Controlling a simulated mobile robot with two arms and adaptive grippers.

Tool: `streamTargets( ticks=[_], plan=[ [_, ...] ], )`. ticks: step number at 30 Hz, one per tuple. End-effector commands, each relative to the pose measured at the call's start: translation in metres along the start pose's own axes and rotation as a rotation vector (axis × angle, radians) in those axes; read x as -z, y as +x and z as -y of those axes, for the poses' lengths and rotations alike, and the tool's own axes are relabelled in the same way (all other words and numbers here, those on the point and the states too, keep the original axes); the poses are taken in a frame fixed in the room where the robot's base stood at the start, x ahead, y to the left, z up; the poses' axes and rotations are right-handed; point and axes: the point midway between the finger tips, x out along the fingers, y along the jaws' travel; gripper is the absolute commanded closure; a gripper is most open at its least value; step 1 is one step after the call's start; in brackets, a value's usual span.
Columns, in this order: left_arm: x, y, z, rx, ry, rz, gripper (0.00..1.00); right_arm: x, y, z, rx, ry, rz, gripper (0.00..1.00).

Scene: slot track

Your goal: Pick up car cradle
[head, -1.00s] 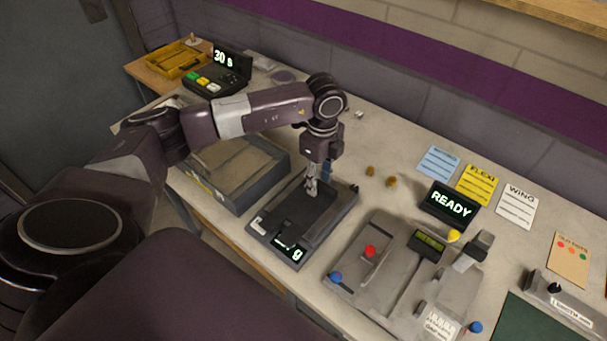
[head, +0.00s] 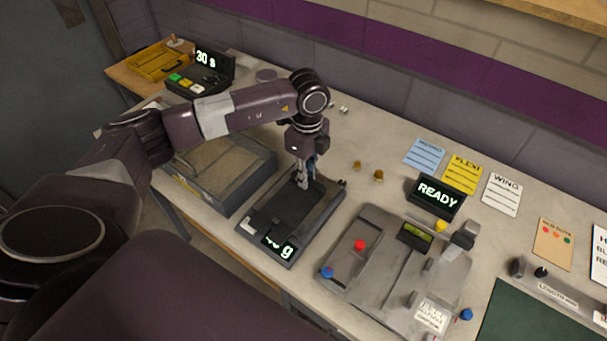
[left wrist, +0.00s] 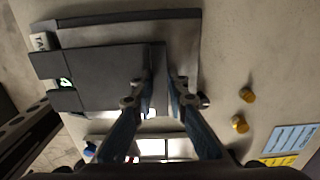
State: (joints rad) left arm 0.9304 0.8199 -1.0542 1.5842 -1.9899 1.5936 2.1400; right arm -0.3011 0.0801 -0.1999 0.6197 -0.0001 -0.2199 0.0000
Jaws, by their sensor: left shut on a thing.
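The dark grey car cradle (head: 292,207) appears to be the flat tray-like piece on the black scale (head: 267,244), whose lit display shows a "g". It shows from above in the left wrist view (left wrist: 95,75) as a dark plate with a narrow upright strip at its right edge. My left gripper (head: 301,183) points down at the far end of this piece. In the left wrist view its fingers (left wrist: 156,95) stand on either side of the strip and are shut on it. I cannot tell whether the cradle is clear of the scale. My right gripper is not in view.
A grey open box (head: 225,180) stands close left of the scale. A grey fixture (head: 385,265) with coloured knobs stands to the right, with a READY display (head: 437,195) behind it. Two small brass pieces (head: 378,176) lie on the bench behind. A timer (head: 203,75) stands far left.

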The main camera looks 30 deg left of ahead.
Motion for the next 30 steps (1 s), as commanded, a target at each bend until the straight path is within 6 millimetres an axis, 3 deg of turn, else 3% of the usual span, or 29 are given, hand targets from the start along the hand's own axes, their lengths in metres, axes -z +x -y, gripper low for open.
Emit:
streamTargets(
  ticks=[5,15,21,30],
  plan=[
    [0.000,-0.026,0.002,0.006,0.001,-0.001,1.00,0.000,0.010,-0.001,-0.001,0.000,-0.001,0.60],
    [0.000,-0.129,0.003,0.011,0.001,-0.001,1.00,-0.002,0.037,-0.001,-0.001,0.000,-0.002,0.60],
    [0.000,-0.178,0.001,0.006,0.000,0.001,1.00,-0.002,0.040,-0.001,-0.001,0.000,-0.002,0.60],
    [0.000,-0.201,0.000,0.002,0.000,0.000,1.00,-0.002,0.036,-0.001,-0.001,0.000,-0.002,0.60]
  ],
)
